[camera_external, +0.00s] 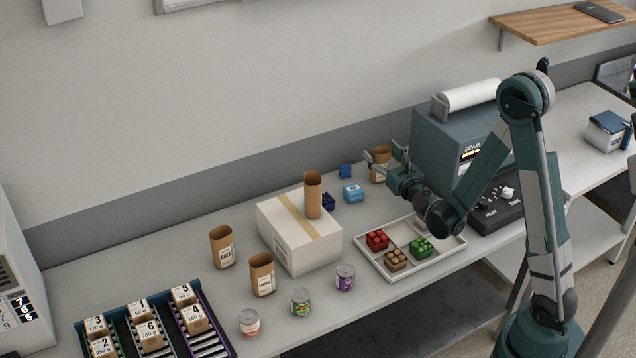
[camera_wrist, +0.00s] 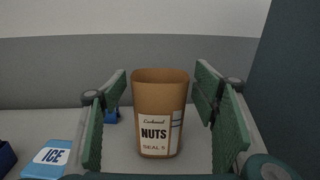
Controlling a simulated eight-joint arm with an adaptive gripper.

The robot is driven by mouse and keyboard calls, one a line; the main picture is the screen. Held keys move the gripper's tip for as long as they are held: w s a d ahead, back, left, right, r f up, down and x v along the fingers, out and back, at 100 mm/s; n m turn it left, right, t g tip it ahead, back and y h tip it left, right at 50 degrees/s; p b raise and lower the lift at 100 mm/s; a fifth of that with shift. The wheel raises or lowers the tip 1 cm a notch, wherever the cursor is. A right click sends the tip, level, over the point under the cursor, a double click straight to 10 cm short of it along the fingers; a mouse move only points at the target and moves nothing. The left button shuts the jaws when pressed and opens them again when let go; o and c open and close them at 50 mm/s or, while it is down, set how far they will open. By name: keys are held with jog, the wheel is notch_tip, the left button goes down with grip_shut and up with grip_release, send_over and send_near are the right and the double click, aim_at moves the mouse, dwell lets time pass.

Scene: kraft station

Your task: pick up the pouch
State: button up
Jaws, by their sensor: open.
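A brown open-topped paper pouch labelled NUTS (camera_wrist: 157,112) stands upright in the middle of the wrist view. In the external view the same pouch (camera_external: 380,166) stands near the back wall, beside the grey machine, partly behind my gripper. My gripper (camera_external: 388,158) is open and level. Its green finger pads also show in the wrist view (camera_wrist: 160,100), one on each side of the pouch, with a gap on both sides. Whether the pouch is fully between the fingertips or just beyond them, I cannot tell.
Other brown pouches stand by the white box (camera_external: 290,243) and on it. A blue ICE pack (camera_external: 352,193) lies left of my gripper. The grey sealing machine (camera_external: 450,135) is close on the right.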

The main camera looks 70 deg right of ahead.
jog(key=c, duration=1)
jog(key=shift+r, duration=0.1)
jog(key=shift+r+p, duration=1.5)
jog(key=shift+r, duration=3.4)
